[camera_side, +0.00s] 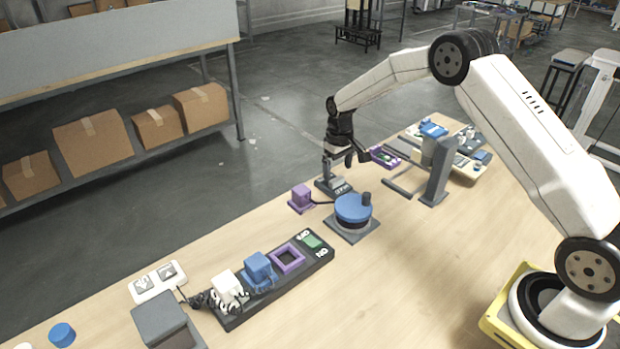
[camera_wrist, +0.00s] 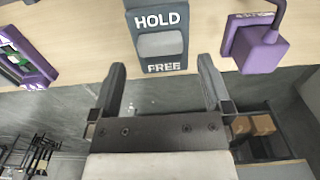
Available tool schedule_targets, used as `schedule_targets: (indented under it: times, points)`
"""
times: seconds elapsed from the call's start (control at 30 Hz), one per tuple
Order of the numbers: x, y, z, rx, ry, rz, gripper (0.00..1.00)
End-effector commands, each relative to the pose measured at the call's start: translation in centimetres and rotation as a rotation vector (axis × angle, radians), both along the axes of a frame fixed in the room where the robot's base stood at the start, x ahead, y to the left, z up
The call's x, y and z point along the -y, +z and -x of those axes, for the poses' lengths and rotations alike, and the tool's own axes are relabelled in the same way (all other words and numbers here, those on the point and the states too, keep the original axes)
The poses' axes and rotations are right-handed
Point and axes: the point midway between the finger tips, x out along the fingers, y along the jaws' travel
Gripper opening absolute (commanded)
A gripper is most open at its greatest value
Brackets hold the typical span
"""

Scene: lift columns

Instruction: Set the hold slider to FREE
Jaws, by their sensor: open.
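The hold slider (camera_wrist: 177,58) is a dark grey panel in the wrist view, with HOLD printed at its upper end and FREE at its lower end. A light grey block (camera_wrist: 161,46) lies between the two words; I cannot tell which end it is set to. My gripper (camera_wrist: 162,70) is open and empty. Its two fingers point toward the panel, one on each side of the FREE end, apart from the grey block. In the side view my gripper (camera_side: 345,160) hangs just above the slider (camera_side: 325,190), partly hiding it.
A purple block with a cable (camera_wrist: 257,50) stands right of the panel in the wrist view. A blue round dial (camera_side: 352,208) is close to the slider in the side view. A grey upright post (camera_side: 437,170) stands beyond. The table's middle front is clear.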

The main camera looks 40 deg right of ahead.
Motion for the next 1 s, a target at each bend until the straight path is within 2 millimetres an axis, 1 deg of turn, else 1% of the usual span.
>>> schedule_targets:
  times: [0.03,0.1,0.3,0.43,0.67,0.7,0.77,0.8,0.87,0.9,0.97,1.0]
  points:
    - [0.0,-0.7,0.0,-0.001,0.000,0.000,1.00]
    - [0.0,-1.5,0.0,-0.001,0.000,0.000,1.00]
    - [0.0,-3.3,0.0,0.000,0.000,0.000,1.00]
    - [0.0,-3.7,0.0,0.000,0.000,0.000,1.00]
    - [0.0,-3.8,0.0,0.001,0.000,0.000,1.00]
    - [0.0,-3.8,0.0,0.001,0.000,0.000,0.97]
    - [0.0,-3.8,0.0,0.001,0.000,0.000,0.78]
    - [0.0,-3.8,0.0,0.001,0.000,0.000,0.65]
    - [0.0,-3.8,0.0,0.001,0.000,0.001,0.46]
    - [0.0,-3.8,0.0,0.001,0.000,0.001,0.33]
    - [0.0,-3.8,0.0,0.001,0.000,0.001,0.14]
    - [0.0,-3.7,0.0,0.001,0.000,0.001,0.02]
